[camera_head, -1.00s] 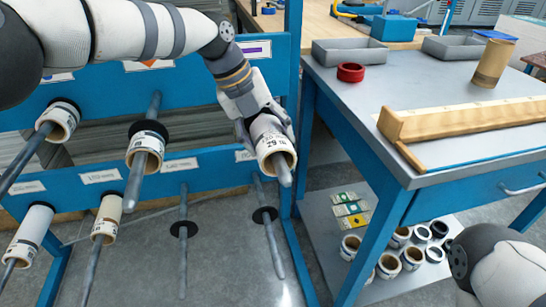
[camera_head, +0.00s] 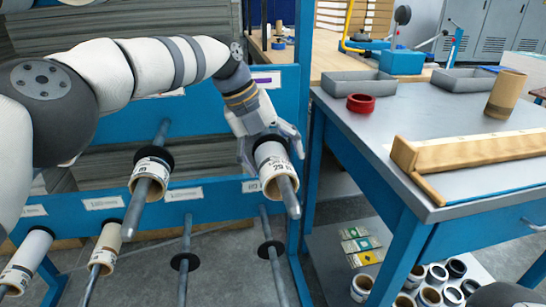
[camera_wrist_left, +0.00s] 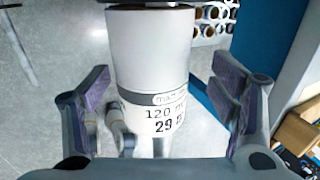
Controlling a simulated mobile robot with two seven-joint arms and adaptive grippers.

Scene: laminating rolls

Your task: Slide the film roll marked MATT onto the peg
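The white film roll (camera_head: 272,168) sits around a grey peg on the upper row of the blue rack, and the peg's tip (camera_head: 288,197) sticks out of its near end. In the left wrist view the roll (camera_wrist_left: 150,60) carries a label that seems to begin "mat", with "120 m" and "29" below. My left gripper (camera_head: 268,145) is at the roll, a finger on either side. In the wrist view my left gripper (camera_wrist_left: 160,105) is open, with gaps between its finger pads and the roll. My right gripper is out of view.
Another roll (camera_head: 150,172) sits on the peg to the left, with more rolls (camera_head: 105,248) on the lower row. Two lower pegs (camera_head: 272,262) are bare. A table (camera_head: 365,135) stands at right, carrying a red ring (camera_head: 360,103) and a wooden holder (camera_head: 470,160).

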